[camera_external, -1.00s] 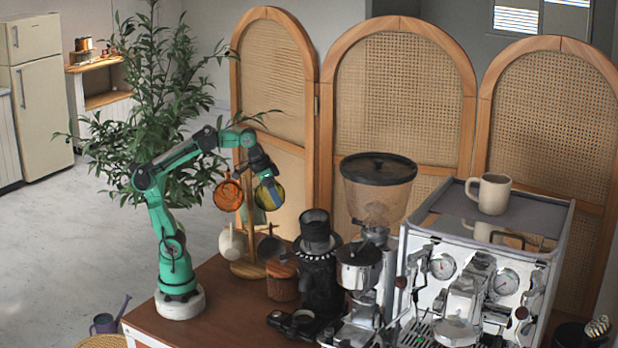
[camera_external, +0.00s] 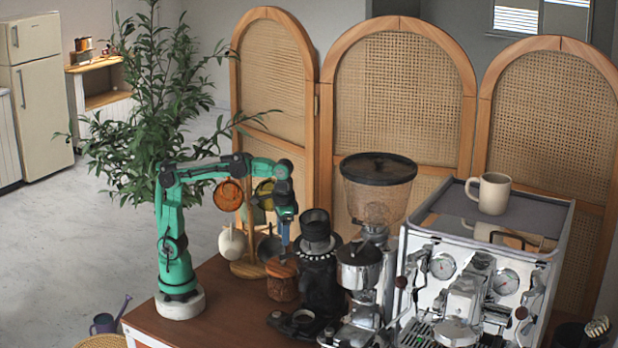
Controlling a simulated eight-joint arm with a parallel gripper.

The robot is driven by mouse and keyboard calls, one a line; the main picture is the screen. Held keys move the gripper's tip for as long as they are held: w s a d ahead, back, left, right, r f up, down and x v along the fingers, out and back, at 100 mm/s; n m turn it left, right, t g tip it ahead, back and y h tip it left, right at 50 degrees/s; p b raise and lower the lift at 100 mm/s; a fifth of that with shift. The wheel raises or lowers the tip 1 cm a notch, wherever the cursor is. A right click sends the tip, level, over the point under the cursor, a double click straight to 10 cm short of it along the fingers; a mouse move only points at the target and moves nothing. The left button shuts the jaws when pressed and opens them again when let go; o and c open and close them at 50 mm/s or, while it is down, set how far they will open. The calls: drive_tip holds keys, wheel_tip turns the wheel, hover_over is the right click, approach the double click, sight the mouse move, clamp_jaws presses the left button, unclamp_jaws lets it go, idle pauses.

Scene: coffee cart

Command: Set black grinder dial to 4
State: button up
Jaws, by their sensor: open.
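The black grinder (camera_external: 319,285) stands upright on the brown cart top, left of the silver grinder. Its dial ring (camera_external: 317,254), with pale marks around the edge, sits below the black top hopper (camera_external: 315,228). The numbers are too small to read, so I cannot tell the setting. My gripper (camera_external: 285,243) points down just left of the black grinder's hopper, above a wooden canister. It is open and nothing shows between its fingers. It appears apart from the dial, though the depth gap is hard to judge.
The wooden canister (camera_external: 281,278) and a cup stand with hanging cups (camera_external: 231,242) are close by on the left. The silver grinder (camera_external: 359,270) and espresso machine (camera_external: 478,290) crowd the right. Open cart top (camera_external: 228,300) shows front left.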

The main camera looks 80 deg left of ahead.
drive_tip(key=shift+a+f, duration=0.2)
drive_tip(key=shift+f, duration=2.7)
clamp_jaws()
